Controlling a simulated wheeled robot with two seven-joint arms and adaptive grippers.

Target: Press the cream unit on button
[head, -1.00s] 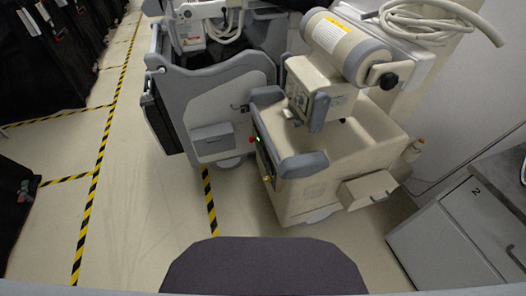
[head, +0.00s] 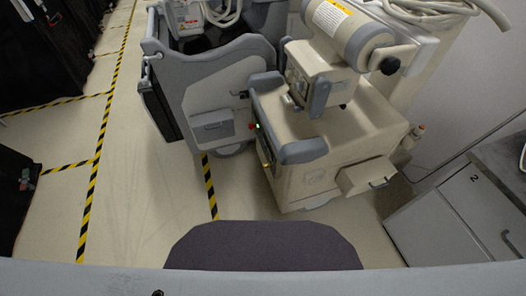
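The cream unit (head: 335,150) stands right of centre in the head view, a wheeled machine with a cylinder on top and grey bumpers. On its left-facing side is a dark narrow panel with a small lit green spot (head: 258,126). A small red spot (head: 251,126) shows just beside it, at the grey machine's edge; I cannot tell which unit it belongs to. A yellowish spot sits lower on the panel. I cannot tell which of these is the on button. Neither of my grippers is in view.
A grey and cream machine (head: 215,85) stands directly left of the cream unit. Dark covered carts (head: 45,60) line the left side. A grey cabinet marked 2 (head: 450,222) is at the lower right. Floor with yellow-black tape (head: 95,165) is clear at left centre.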

